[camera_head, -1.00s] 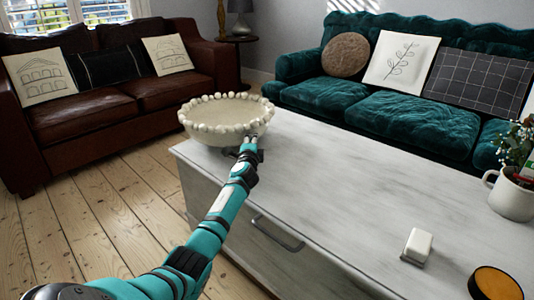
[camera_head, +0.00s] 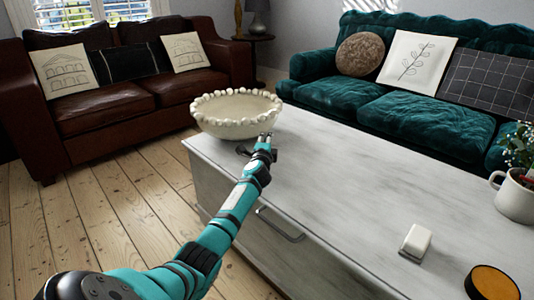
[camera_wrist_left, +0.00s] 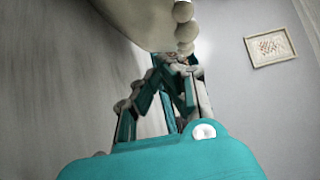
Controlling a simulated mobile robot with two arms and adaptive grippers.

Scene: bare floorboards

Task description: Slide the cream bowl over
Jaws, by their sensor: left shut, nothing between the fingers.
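The cream bowl (camera_head: 236,116), with a beaded rim, stands upright on the far left corner of the white wooden table (camera_head: 350,180). My left gripper (camera_head: 266,136) is shut and empty at the bowl's near right side, low against its wall. I cannot tell whether the fingertips touch it. In the left wrist view the bowl (camera_wrist_left: 135,22) fills the top, and the shut gripper (camera_wrist_left: 178,62) points at it just below the beads. My right gripper is not in view.
A white block (camera_head: 416,242), a round orange-topped tin (camera_head: 492,283) and a white mug with a plant (camera_head: 514,196) stand on the table's right part. The table's middle is clear. A teal sofa (camera_head: 400,110) and a brown sofa (camera_head: 125,95) stand behind.

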